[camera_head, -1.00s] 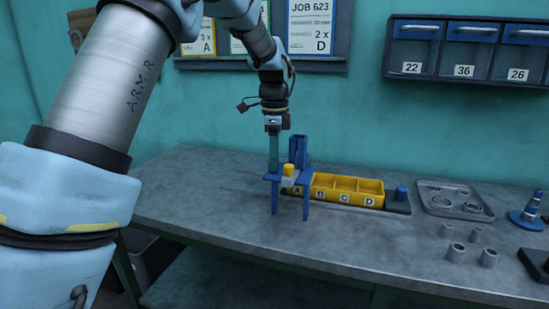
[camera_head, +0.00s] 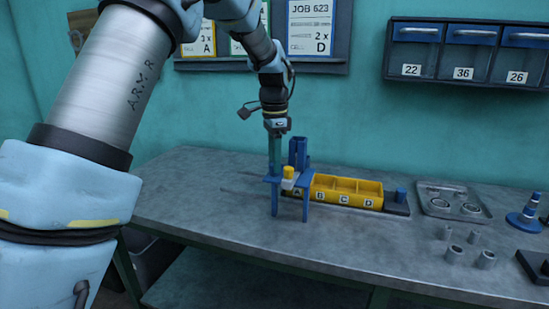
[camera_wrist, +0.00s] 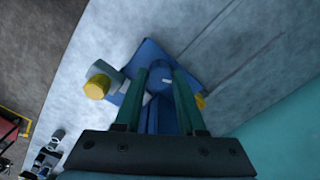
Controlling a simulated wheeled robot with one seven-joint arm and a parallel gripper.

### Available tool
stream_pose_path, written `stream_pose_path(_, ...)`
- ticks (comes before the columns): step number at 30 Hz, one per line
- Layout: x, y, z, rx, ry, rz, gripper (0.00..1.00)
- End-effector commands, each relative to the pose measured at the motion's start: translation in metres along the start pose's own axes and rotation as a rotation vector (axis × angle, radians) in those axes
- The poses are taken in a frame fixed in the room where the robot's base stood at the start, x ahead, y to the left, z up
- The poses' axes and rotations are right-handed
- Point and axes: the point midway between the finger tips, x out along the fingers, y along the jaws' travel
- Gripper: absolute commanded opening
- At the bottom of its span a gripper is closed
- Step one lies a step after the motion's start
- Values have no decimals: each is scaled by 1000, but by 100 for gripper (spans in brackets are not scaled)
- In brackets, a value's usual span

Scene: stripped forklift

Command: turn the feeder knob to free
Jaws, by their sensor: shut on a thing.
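The feeder (camera_head: 300,182) is a blue frame on legs at the left end of the yellow bins in the head view. My gripper (camera_head: 274,176) points straight down onto its left side. In the wrist view my gripper (camera_wrist: 160,72) has its two green fingers closed on either side of a round blue knob (camera_wrist: 161,74) with a small white mark. The knob sits on a blue plate (camera_wrist: 150,50). In the head view the fingers and frame hide the knob. Which setting the mark points to cannot be read.
A yellow-capped grey post (camera_head: 288,172) stands close to the fingers; it also shows in the wrist view (camera_wrist: 97,87). Yellow bins (camera_head: 346,198) sit to the right. A metal tray (camera_head: 437,209) and loose grey sleeves (camera_head: 486,259) lie farther right. The front bench is clear.

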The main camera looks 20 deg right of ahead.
Motion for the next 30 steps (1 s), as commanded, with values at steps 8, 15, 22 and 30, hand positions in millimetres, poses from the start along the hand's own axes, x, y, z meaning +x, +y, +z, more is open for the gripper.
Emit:
stream_pose_path(8,-1,0,0,-260,-2,1,0)
stream_pose_path(15,-1,0,0,-488,-1,0,0)
stream_pose_path(22,-1,0,0,-705,-1,-1,0)
stream_pose_path(30,-1,0,0,-933,-1,0,0)
